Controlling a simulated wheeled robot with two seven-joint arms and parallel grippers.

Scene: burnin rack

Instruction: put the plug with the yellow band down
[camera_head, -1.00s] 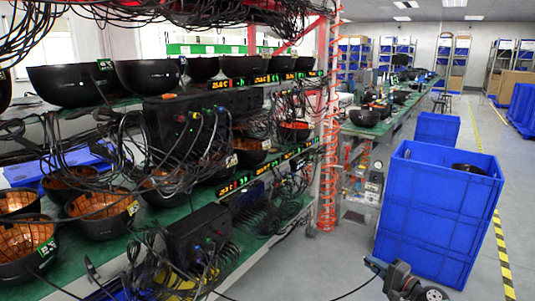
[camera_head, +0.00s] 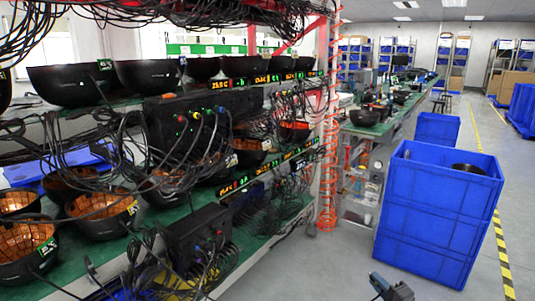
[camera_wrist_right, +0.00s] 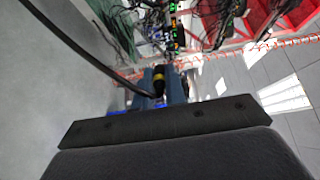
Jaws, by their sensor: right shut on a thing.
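In the right wrist view, a dark plug with a yellow band (camera_wrist_right: 158,82) sits between the blue-grey fingers of my right gripper (camera_wrist_right: 163,90). The fingers are shut on it. A thick black cable (camera_wrist_right: 85,45) runs from the plug up to the upper left. In the head view, my right gripper (camera_head: 379,283) shows at the bottom edge, low over the floor and left of the blue crates; the plug cannot be made out there. My left gripper is not in view.
A rack with green shelves (camera_head: 165,222) fills the left, with black bowls, hanging cables and black socket boxes (camera_head: 200,237). Stacked blue crates (camera_head: 436,215) stand on the right. The grey floor (camera_head: 325,262) between rack and crates is clear.

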